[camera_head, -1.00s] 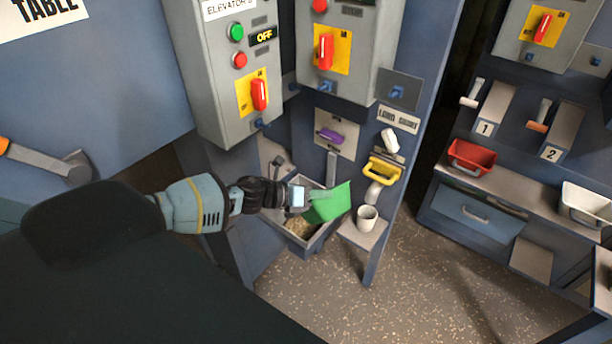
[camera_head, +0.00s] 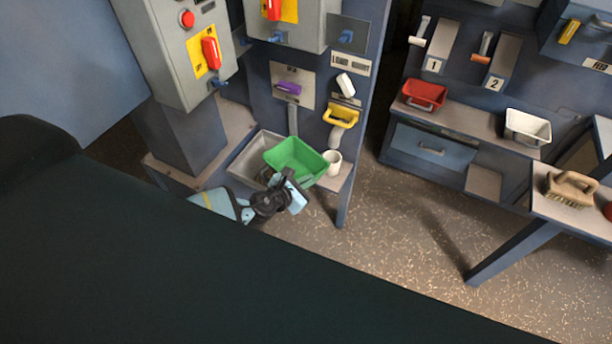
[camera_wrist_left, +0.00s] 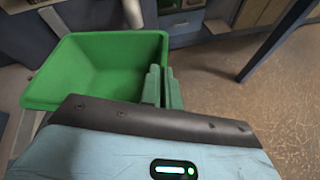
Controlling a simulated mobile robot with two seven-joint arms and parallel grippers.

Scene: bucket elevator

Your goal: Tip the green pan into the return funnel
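The green pan (camera_head: 297,158) is upright, its opening facing up, in front of and partly over a grey open hopper (camera_head: 246,158), which looks like the return funnel. The pan hides much of the hopper. My left gripper (camera_head: 291,181) is at the pan's near side. In the left wrist view its fingers (camera_wrist_left: 163,90) are close together at the edge of the pan (camera_wrist_left: 105,65), shut on it. The visible inside of the pan looks empty. My right gripper is not in view.
A white cup (camera_head: 332,162) stands on a small ledge just right of the pan. A red pan (camera_head: 425,95) and a white pan (camera_head: 528,128) are on the right counter. Open floor lies between.

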